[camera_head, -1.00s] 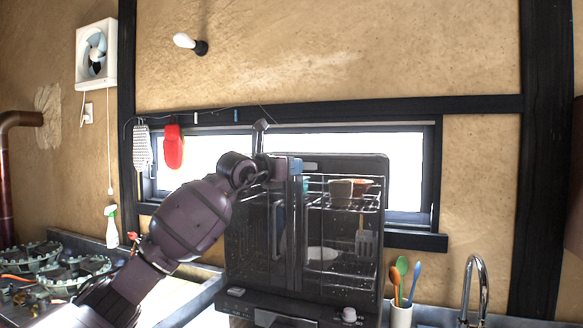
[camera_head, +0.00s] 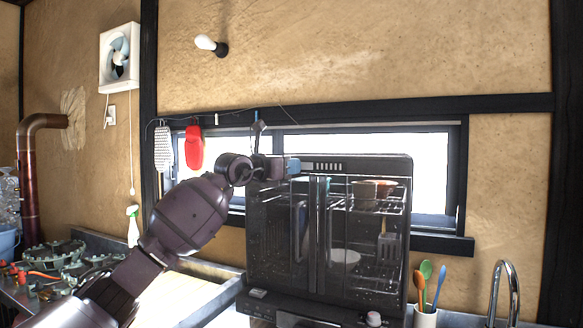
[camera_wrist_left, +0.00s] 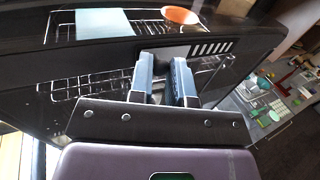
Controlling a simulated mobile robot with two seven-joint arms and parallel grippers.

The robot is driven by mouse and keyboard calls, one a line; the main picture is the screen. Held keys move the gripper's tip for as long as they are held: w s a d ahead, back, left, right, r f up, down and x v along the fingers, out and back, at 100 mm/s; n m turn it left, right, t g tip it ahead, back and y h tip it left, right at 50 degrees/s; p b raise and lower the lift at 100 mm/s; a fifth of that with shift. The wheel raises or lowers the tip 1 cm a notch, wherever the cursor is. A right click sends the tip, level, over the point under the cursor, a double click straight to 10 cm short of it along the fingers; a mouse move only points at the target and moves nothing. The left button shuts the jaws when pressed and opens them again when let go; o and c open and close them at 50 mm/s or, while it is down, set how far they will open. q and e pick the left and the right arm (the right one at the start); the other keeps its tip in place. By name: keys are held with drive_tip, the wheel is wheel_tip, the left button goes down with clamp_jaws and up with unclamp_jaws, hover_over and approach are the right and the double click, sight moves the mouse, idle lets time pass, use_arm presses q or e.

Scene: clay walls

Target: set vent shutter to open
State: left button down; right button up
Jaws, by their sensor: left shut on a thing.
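A dark dish cabinet with a clear front (camera_head: 335,225) stands before the window. Near its top edge a row of pale vent slots (camera_head: 325,167) shows uncovered, and the slots also show in the wrist view (camera_wrist_left: 211,48). My left gripper (camera_head: 293,166) is just left of these slots. In the wrist view its two blue-grey fingers (camera_wrist_left: 163,72) stand either side of a small gap at the grey vent shutter (camera_wrist_left: 172,52). It is shut on the shutter's grip part, which the fingers mostly hide. My right gripper is not in view.
Inside the cabinet are wire racks with bowls (camera_head: 364,193). A utensil cup (camera_head: 425,318) and a tap (camera_head: 507,290) stand to the right. A red mitt (camera_head: 194,148) hangs to the left. A wall fan (camera_head: 119,57) is higher up.

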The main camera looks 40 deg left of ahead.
use_arm(q)
drive_tip(key=c, duration=1.3)
unclamp_jaws()
drive_tip(key=shift+a+r, duration=0.1)
drive_tip(key=shift+a, duration=0.1)
drive_tip(key=shift+c, duration=0.2)
drive_tip(key=shift+o, duration=1.3)
drive_tip(key=shift+s+a, duration=0.15)
drive_tip(key=s+a, duration=0.1)
drive_tip(key=s, duration=0.9)
drive_tip(key=shift+s+a+b, duration=0.2)
drive_tip(key=shift+s+b, duration=0.1)
drive_tip(key=shift+b, duration=0.15)
